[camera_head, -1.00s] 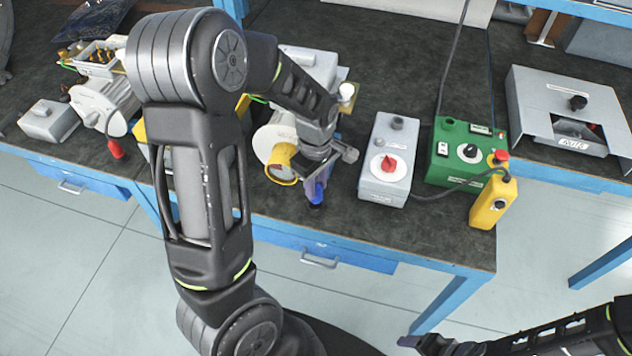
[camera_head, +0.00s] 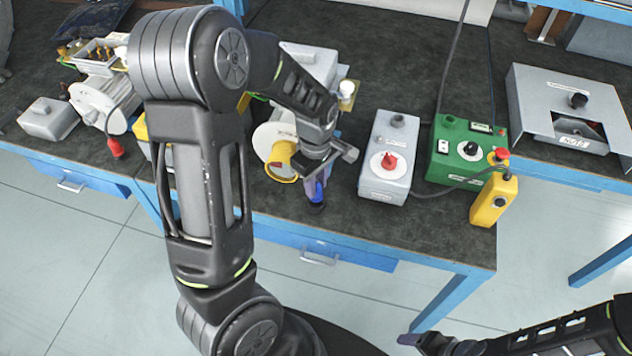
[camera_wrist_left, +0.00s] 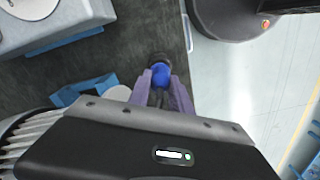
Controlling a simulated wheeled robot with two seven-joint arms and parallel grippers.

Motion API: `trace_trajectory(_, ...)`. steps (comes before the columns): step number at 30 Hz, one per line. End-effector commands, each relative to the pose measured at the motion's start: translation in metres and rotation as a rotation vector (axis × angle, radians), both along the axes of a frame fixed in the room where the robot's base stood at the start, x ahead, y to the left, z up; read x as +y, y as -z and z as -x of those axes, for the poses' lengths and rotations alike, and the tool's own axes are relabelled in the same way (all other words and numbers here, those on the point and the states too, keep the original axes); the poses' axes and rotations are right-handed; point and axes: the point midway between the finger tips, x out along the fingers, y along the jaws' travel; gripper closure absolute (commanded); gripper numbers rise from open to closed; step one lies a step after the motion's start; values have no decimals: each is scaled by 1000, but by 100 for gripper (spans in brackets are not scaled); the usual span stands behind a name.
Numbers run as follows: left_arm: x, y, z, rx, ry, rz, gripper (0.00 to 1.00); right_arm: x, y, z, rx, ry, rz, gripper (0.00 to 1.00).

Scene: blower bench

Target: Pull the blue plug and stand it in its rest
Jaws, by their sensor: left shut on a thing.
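The blue plug (camera_head: 317,190) is near the front edge of the bench, in front of the motor with the yellow ring. My left gripper (camera_head: 316,183) is shut on it from above. In the left wrist view the blue plug (camera_wrist_left: 161,75) shows between the two fingertips (camera_wrist_left: 160,84), with a dark round part just beyond it. I cannot tell whether that dark part is the plug's own end or its rest. A blue bracket-like piece (camera_wrist_left: 82,90) lies beside the fingers in the wrist view. My right gripper (camera_head: 412,340) shows at the lower right; its fingers are not clear.
A grey box with a red knob (camera_head: 388,168) stands right of the plug. Beyond it are a green control box (camera_head: 465,150) and a yellow pendant (camera_head: 493,200) at the bench edge. Bare bench top (camera_head: 400,235) lies in front of the grey box.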

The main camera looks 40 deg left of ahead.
Motion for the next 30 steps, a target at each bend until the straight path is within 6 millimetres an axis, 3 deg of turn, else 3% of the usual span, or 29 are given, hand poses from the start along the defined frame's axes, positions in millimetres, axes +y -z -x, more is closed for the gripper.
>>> trace_trajectory(30,0,16,0,0,0,0,100,0,12,0,0,0,0,27)
